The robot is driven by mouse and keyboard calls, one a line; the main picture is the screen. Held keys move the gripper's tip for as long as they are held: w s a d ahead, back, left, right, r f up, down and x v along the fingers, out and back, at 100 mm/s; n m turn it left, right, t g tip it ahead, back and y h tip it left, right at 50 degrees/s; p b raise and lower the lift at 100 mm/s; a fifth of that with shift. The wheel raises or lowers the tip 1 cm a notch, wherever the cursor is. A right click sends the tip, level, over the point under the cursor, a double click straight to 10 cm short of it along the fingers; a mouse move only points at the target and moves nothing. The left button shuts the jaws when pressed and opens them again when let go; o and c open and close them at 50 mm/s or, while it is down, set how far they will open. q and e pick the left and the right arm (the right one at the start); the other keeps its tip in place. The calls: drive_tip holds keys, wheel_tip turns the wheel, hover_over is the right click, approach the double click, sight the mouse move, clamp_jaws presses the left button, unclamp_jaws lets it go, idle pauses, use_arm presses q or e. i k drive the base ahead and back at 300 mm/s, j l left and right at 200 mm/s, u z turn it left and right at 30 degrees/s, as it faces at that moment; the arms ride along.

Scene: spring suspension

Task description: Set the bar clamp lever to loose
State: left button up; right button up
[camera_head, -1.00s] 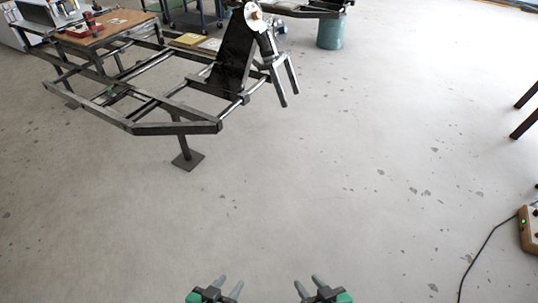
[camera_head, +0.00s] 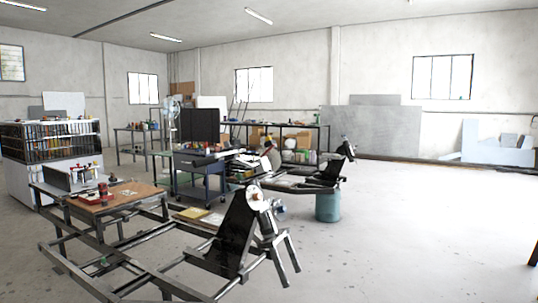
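I cannot make out the bar clamp or its lever clearly at this distance. Small red and dark items (camera_head: 103,189) sit on the brown wooden board (camera_head: 125,193) at the left; I cannot tell whether one is the clamp. A black metal frame (camera_head: 165,284) stands on the floor in the left foreground. It carries a black upright plate (camera_head: 236,232) with a pale round hub (camera_head: 254,198) and a forked arm (camera_head: 291,252). A small green spot (camera_head: 104,261) shows on the frame's left part. Neither of my grippers is in view.
A dark cart (camera_head: 200,175) stands behind the board, and a white shelf unit (camera_head: 40,165) is at the far left. A teal drum (camera_head: 328,206) supports a second black frame (camera_head: 310,178). The grey floor (camera_head: 420,240) at the right is open.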

sight(268, 151)
drive_tip(key=i+z, duration=0.3)
drive_tip(key=i, duration=0.35)
drive_tip(key=i+z, duration=0.25)
drive_tip(key=i, duration=0.4)
drive_tip(key=i+j+z, duration=0.3)
drive_tip(key=i, duration=0.35)
